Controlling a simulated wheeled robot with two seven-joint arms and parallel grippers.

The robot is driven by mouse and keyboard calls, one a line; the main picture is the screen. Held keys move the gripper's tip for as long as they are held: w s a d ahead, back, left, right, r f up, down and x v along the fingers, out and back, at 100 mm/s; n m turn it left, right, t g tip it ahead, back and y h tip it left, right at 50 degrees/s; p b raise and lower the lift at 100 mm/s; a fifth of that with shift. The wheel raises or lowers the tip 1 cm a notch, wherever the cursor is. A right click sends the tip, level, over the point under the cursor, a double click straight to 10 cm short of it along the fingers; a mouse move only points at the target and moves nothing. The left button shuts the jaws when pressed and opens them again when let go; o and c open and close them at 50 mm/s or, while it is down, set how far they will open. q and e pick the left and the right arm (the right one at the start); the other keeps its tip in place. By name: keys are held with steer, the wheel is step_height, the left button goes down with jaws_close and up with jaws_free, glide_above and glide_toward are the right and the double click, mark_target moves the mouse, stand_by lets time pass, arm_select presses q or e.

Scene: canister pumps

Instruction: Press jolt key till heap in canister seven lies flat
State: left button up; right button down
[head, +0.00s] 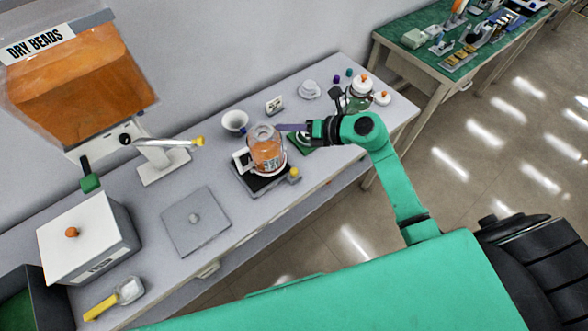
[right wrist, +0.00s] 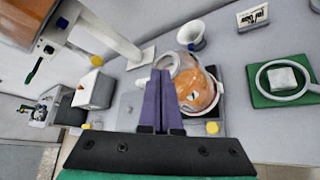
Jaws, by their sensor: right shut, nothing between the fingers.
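A clear canister (head: 266,150) with orange beads stands upright on a dark base (head: 246,178). It also shows in the right wrist view (right wrist: 204,90), partly behind my fingers. Its label is too small to read, and I cannot tell whether the bead surface is heaped or flat. A yellow knob (head: 294,174), likely the jolt key, sits at the base's right corner; it also shows in the right wrist view (right wrist: 213,127). My right gripper (head: 280,127) has purple fingers, shut and empty, pointing left beside the canister's upper right. I see no contact with the knob. My left gripper is out of view.
A hopper of orange beads marked DRY BEADS (head: 80,85) hangs at the left, near a white stand (head: 163,165) with a yellow tip. A grey plate (head: 196,222), a white box (head: 85,240) and a scoop (head: 128,290) lie left. A white bowl (head: 235,120) stands behind the canister.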

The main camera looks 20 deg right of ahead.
mark_target(292, 171)
steer(key=s+d+f+n+g+h, duration=0.1)
steer(key=s+d+f+n+g, duration=0.1)
steer(key=f, duration=0.4)
steer(key=shift+s+f+g+h, duration=0.15)
steer(key=shift+s+g+h, duration=0.3)
steer(key=shift+g, duration=0.35)
step_height(292, 171, down, 9)
steer(key=b, duration=0.7)
stand_by(0.8)
steer(key=shift+f+b, duration=0.3)
steer(key=shift+b, duration=0.2)
steer(key=shift+s+f+b, duration=0.1)
steer(key=shift+f+b, duration=0.55)
steer(key=shift+f, duration=0.15)
stand_by(0.5)
steer(key=shift+r, duration=0.2)
steer(key=shift+r+p, duration=1)
